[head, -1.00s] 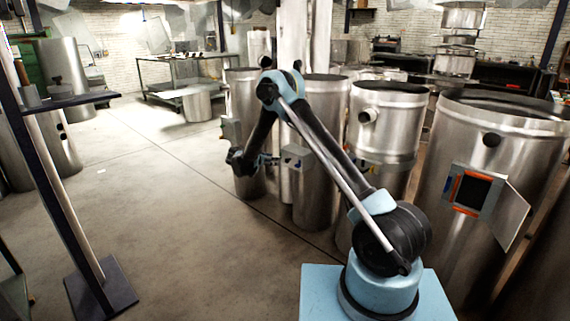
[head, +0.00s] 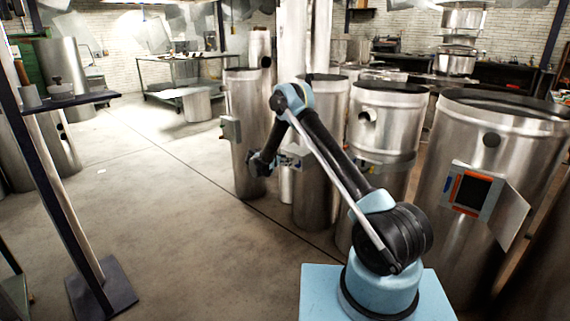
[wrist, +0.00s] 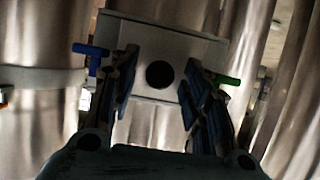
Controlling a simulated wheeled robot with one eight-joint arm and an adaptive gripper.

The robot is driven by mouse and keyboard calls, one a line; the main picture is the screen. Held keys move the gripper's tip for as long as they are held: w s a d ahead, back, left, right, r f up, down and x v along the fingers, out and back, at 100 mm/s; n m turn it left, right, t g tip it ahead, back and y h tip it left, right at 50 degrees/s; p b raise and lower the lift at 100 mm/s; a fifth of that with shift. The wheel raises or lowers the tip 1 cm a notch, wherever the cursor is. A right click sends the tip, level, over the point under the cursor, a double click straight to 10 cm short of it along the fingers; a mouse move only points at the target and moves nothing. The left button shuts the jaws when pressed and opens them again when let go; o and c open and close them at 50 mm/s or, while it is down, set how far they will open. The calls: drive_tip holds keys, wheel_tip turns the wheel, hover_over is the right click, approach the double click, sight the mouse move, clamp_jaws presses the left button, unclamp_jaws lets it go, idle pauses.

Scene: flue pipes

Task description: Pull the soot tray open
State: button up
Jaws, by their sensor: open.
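A grey metal box front with a round black knob (wrist: 159,74), which looks like the soot tray (wrist: 160,105), fills the middle of the wrist view. A blue lever (wrist: 92,51) sticks out at its left and a green one (wrist: 228,80) at its right. My gripper (wrist: 161,60) is open, with one dark finger on each side of the knob in the picture. I cannot tell how far the fingertips are from it. In the head view my gripper (head: 279,161) is beside the same box (head: 295,152) on a steel flue pipe, which my arm partly hides.
A steel pipe with a small box (head: 231,129) stands to the left of my gripper. A pipe with a side stub (head: 368,117) and a wide drum with an open hatch (head: 473,192) stand to the right. A post stand (head: 102,288) is at the left; the floor between is clear.

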clamp_jaws()
drive_tip(key=s+a, duration=0.5)
drive_tip(key=s, duration=0.1)
drive_tip(key=shift+s, duration=0.2)
drive_tip(key=shift+a, duration=0.1)
unclamp_jaws()
